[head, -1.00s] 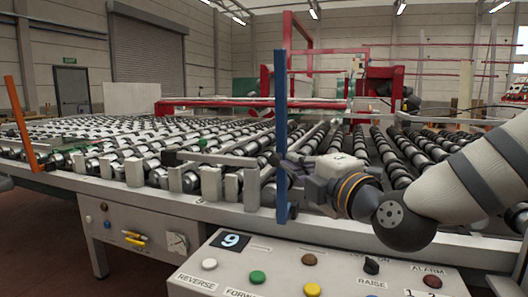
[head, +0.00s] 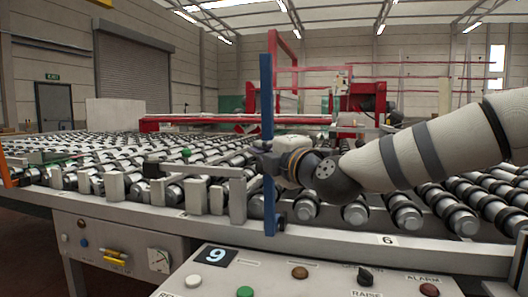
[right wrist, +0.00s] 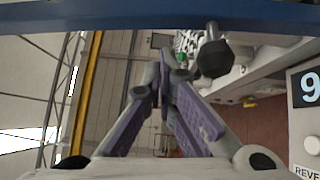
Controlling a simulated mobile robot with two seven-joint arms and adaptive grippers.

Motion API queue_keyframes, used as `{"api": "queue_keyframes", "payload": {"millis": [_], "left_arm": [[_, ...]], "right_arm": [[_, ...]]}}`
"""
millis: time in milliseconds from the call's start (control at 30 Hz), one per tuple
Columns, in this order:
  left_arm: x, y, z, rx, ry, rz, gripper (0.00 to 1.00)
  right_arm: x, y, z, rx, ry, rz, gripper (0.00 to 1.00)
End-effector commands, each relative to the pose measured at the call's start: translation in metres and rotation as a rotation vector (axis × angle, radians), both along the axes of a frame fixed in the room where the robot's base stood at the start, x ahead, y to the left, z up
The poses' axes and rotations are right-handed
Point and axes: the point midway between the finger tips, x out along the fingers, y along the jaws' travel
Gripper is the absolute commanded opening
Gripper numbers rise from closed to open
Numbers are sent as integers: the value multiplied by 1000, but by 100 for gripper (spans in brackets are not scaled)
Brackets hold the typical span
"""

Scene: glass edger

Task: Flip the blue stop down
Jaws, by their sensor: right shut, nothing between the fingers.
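The blue stop (head: 268,90) is a tall flat bar standing upright at the front edge of the roller conveyor, in the head view. It also crosses the top of the right wrist view (right wrist: 120,14), close to the camera. My right gripper (head: 262,158) is at the stop's middle height, its arm coming in from the right. The stop hides part of the gripper, and whether they touch I cannot tell. In the right wrist view its purple-padded fingers (right wrist: 166,75) meet at the tips, empty. My left gripper is not in view.
A grey rail (head: 205,170) and several upright blocks line the conveyor edge left of the stop. The control panel (head: 320,275) with buttons is in front and below. An orange post (head: 4,168) stands far left. A red frame (head: 230,122) is behind the rollers.

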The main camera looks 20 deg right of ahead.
Motion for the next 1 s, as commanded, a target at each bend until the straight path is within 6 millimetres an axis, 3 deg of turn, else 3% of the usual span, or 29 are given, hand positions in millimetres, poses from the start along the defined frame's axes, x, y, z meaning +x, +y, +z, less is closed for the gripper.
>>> {"api": "queue_keyframes", "payload": {"millis": [200,767,1000], "left_arm": [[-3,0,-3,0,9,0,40],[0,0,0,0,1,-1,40],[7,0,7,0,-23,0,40]], "right_arm": [[18,-13,2,0,1,0,0],[24,-18,10,12,20,0,0],[51,-36,29,85,125,-3,0]]}}
